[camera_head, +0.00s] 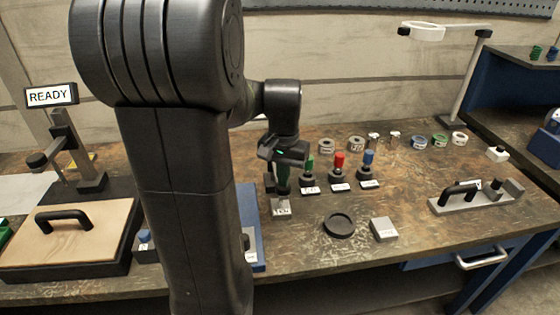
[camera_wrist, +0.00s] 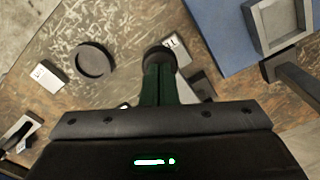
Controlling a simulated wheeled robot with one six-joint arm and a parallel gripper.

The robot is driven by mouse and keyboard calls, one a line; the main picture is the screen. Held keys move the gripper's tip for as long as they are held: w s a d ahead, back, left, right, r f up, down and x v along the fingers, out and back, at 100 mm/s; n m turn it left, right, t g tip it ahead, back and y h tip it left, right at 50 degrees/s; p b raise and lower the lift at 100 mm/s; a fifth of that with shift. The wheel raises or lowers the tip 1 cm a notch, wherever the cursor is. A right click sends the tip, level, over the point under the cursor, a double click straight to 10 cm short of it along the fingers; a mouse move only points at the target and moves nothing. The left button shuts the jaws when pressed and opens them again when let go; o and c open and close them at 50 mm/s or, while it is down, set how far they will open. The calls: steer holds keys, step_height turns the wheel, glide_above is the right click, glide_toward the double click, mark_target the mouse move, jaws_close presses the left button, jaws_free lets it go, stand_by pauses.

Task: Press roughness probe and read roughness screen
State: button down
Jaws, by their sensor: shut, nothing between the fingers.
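My gripper (camera_head: 283,178) hangs over the middle of the bench, pointing down, with its fingers together. In the wrist view the shut dark-green fingers (camera_wrist: 159,85) end at a dark round knob (camera_wrist: 158,55), with a white label beside it. In the head view a small grey block with a white label (camera_head: 281,208) sits directly below the gripper. I take it for the roughness probe, but the label is too small to read. Whether the fingers touch the knob I cannot tell. A screen reading "READY" (camera_head: 51,95) stands at the far left.
Green, red (camera_head: 339,160) and blue-topped labelled stands are close right of the gripper. A black round dish (camera_head: 339,225) and a grey block (camera_head: 384,229) lie in front. A handled fixture (camera_head: 470,197) stands farther right. My arm hides part of the blue tray (camera_head: 257,245).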

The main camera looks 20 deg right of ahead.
stand_by(0.3)
step_height(320, 180, up, 7)
steer(key=p, duration=0.6)
steer(key=shift+f, duration=0.15)
step_height(320, 180, up, 14)
steer(key=shift+f, duration=0.15)
stand_by(0.4)
steer(key=shift+f, duration=0.15)
stand_by(0.7)
step_height(320, 180, down, 14)
steer(key=shift+f+b, duration=0.25)
steer(key=shift+b, duration=0.2)
steer(key=shift+f+b, duration=0.5)
steer(key=shift+f, duration=0.05)
steer(key=shift+s, duration=0.1)
